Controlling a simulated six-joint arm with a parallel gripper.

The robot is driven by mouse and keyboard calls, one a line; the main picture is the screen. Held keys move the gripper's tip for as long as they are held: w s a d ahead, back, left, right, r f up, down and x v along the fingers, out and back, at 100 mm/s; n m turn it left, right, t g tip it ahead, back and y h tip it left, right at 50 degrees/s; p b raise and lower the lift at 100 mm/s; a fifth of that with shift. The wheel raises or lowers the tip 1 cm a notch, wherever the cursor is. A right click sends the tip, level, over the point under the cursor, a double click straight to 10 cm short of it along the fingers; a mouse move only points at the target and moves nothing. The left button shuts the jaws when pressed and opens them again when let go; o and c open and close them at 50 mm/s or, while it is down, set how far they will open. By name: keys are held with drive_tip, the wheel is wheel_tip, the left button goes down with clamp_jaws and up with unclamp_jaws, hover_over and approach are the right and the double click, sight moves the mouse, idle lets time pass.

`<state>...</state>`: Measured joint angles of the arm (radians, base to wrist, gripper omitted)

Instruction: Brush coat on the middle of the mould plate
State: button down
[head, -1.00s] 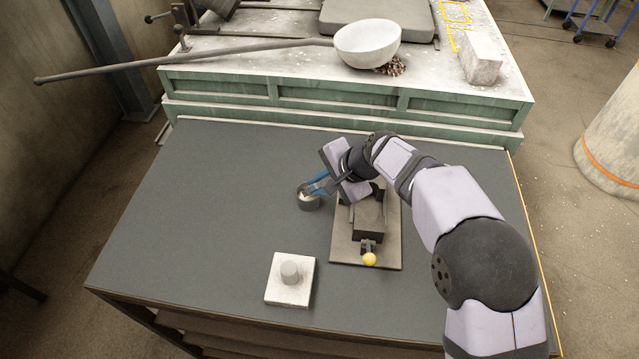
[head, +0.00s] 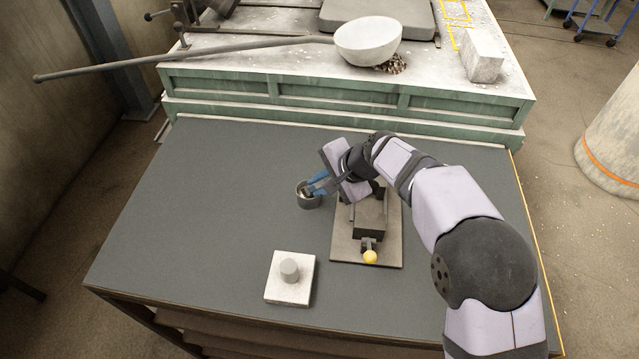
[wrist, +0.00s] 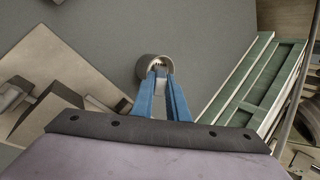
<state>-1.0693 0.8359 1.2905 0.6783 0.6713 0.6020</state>
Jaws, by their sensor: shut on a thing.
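My gripper (head: 314,187) is at a small grey pot (head: 305,201), its blue fingers reaching over the rim. In the wrist view the fingers (wrist: 160,80) are shut on a thin tool, taken to be the brush, whose end is inside the pot (wrist: 142,69); its tip is mostly hidden. A pale square plate (head: 272,292) with a grey round stub (head: 289,271) lies in front, well apart from my gripper. A brown plate (head: 340,252) bears a dark block and a yellow knob. I cannot tell which plate is the mould plate.
A green-sided bench (head: 335,98) stands behind the dark table (head: 190,215). It bears a pale ladle (head: 366,40) with a long handle reaching left, a grey slab and a pale block (head: 482,57). The table's left side is clear.

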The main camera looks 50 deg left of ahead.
sight(320, 185)
idle(0.4)
drive_tip(key=shift+r+p, duration=2.75)
drive_tip(key=shift+r, duration=0.75)
drive_tip(key=shift+w+d, duration=0.1)
drive_tip(key=w+d+f+b, duration=0.1)
drive_tip(key=w+d+f, duration=0.1)
drive_tip(key=w+d, duration=0.95)
drive_tip(key=w+d+f+b, duration=0.1)
drive_tip(key=w+d+f, duration=0.1)
drive_tip(key=w+d, duration=1)
drive_tip(key=s+d+f+b, duration=0.1)
drive_tip(key=s+d, duration=0.1)
drive_tip(key=d, duration=1.5)
drive_tip(key=s+d+b, duration=0.1)
drive_tip(key=s+d, duration=0.1)
drive_tip(key=d, duration=1.6)
drive_tip(key=shift+s+d+f, duration=0.35)
